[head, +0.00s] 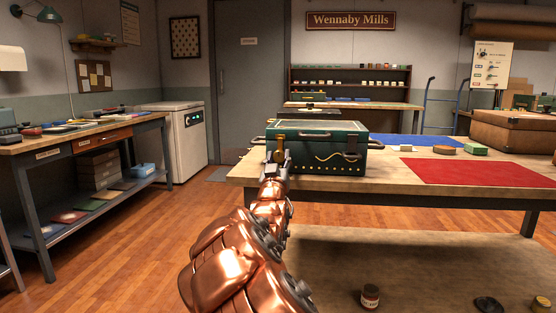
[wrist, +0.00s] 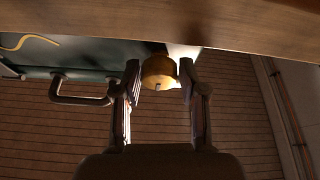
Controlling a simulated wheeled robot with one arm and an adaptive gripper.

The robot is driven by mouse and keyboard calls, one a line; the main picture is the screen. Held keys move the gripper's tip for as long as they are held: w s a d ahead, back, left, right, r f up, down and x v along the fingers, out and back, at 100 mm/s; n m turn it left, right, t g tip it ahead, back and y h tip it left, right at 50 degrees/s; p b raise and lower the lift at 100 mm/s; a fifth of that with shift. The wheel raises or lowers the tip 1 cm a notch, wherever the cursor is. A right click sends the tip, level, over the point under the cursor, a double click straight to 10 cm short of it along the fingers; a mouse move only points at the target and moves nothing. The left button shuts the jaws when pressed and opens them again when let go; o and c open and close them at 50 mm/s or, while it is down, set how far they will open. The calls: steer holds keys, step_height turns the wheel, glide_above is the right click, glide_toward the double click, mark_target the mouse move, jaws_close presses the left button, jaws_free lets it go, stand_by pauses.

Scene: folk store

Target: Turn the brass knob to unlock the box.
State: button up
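The green box (head: 340,158) stands on the near left part of the wooden table, with dark metal trim, a side handle and a wavy yellow line on its front. The brass knob (head: 281,147) shows at the box's left front, partly hidden by my gripper. In the wrist view the knob (wrist: 158,71) is a short round brass piece. My gripper (wrist: 161,78) has one finger on each side of the knob, both very close to it. Whether the fingers press on it cannot be told. In the head view my gripper (head: 276,165) reaches up to the knob. The lid looks shut.
A dark handle (wrist: 82,100) of the box sticks out left of my gripper in the wrist view. A red mat (head: 480,172) and a blue mat (head: 410,140) lie right of the box. A small jar (head: 370,296) stands on a nearer surface below.

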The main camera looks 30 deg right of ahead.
steer(key=c, duration=0.7)
steer(key=shift+a+m, duration=0.1)
steer(key=shift+m, duration=0.3)
steer(key=m+g+h+p, duration=0.1)
steer(key=m, duration=0.2)
steer(key=m+g+h+p, duration=0.1)
steer(key=m+p, duration=0.1)
steer(key=m, duration=0.1)
steer(key=shift+w+a+r+g, duration=0.1)
steer(key=shift+w+r+g, duration=0.05)
steer(key=shift+g, duration=0.15)
steer(key=m+g+p, duration=0.1)
steer(key=m, duration=0.2)
steer(key=m+g+h+p, duration=0.1)
steer(key=m, duration=0.2)
steer(key=shift+g+h, duration=0.3)
steer(key=m+g, duration=0.1)
steer(key=m, duration=0.1)
steer(key=m+g+p, duration=0.1)
steer(key=m, duration=0.2)
steer(key=shift+g+p, duration=0.3)
steer(key=shift+m+g+y+p, duration=0.3)
steer(key=shift+m, duration=1)
steer(key=shift+m+g+y+p, duration=0.25)
steer(key=shift+m+g+y, duration=0.05)
steer(key=shift+m, duration=1)
